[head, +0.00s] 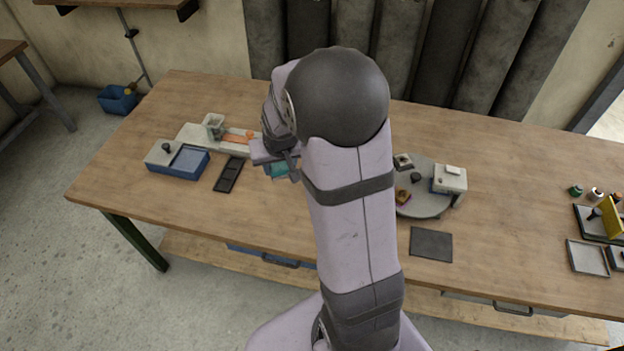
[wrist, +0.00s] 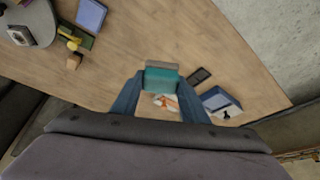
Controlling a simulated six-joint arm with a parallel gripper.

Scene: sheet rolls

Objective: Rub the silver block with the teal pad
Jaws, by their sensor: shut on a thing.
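My gripper (wrist: 161,84) is shut on the teal pad (wrist: 160,77), which sits between the two blue-grey fingers in the wrist view. A paler grey-beige layer runs along the pad's far edge. In the head view my gripper (head: 274,160) is left of the arm, over the left half of the bench, and a bit of the teal pad (head: 280,170) shows below it. I cannot pick out the silver block with certainty; my arm and gripper hide part of the bench. Whether the pad touches anything beneath it cannot be told.
A blue box with a lid (head: 178,160), a black tray (head: 229,174) and a pale fixture with orange pieces (head: 236,137) stand at left. Right of my arm are a round grey plate (head: 425,205) with small items and a dark mat (head: 431,245).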

